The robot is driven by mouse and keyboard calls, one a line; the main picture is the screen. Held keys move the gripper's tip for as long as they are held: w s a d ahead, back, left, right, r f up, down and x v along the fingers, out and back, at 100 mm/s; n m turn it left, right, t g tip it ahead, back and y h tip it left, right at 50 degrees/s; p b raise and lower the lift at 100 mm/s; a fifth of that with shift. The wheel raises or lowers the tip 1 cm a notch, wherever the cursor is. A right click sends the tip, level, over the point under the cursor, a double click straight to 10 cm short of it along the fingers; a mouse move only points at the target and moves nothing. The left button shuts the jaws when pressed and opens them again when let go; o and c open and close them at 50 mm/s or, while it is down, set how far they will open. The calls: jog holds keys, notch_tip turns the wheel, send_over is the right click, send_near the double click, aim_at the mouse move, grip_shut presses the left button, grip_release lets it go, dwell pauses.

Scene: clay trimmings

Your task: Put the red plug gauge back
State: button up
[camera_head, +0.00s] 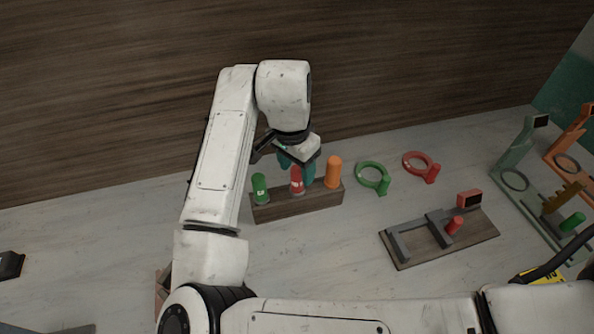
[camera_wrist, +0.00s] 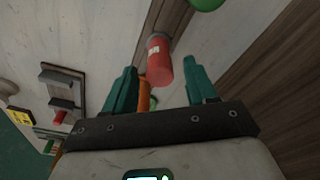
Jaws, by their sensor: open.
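The red plug gauge (camera_head: 297,183) stands upright at the middle of the wooden rack (camera_head: 320,200), between a green plug gauge (camera_head: 260,188) and an orange one (camera_head: 333,172). My gripper (camera_head: 297,170) is just above it, with its teal fingers open. In the wrist view, the red plug gauge (camera_wrist: 160,60) shows between and slightly beyond the two open fingertips (camera_wrist: 165,72), with a gap on each side. Its lower end meets the rack (camera_wrist: 165,20); how deep it sits is hidden.
A green ring gauge (camera_head: 373,178) and a red ring gauge (camera_head: 421,166) lie right of the rack. A wooden board with a grey fixture (camera_head: 425,235) and red parts is nearer. Green and orange stands (camera_head: 520,165) are at far right.

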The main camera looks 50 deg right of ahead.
notch_tip(320, 180, up, 10)
jog(key=a, duration=0.1)
jog(key=shift+b, duration=0.3)
jog(key=shift+s+a, duration=0.1)
